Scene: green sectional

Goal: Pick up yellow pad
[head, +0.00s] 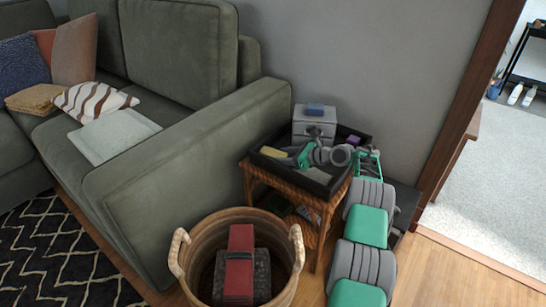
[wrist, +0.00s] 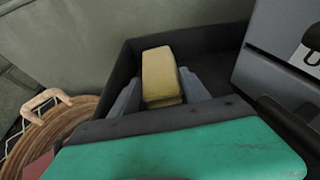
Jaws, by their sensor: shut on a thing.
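The yellow pad (head: 274,152) lies at the left side of a black tray (head: 262,164) on a small wicker side table (head: 258,180). In the wrist view the yellow pad (wrist: 160,75) stands between the two grey fingers of my gripper (wrist: 158,92). My gripper is shut on it, a finger on each side. The pad is still low inside the tray (wrist: 205,68), near its walls; I cannot tell whether it touches the tray floor. In the head view my gripper (head: 300,155) is partly hidden by my green and grey arm.
A grey drawer box (head: 315,122) with a blue item (head: 315,109) on top stands at the tray's back. A purple item (head: 353,140) lies at the tray's right. A wicker basket (head: 180,258) with a red item (head: 241,238) stands in front. The green sofa (head: 190,165) is at left.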

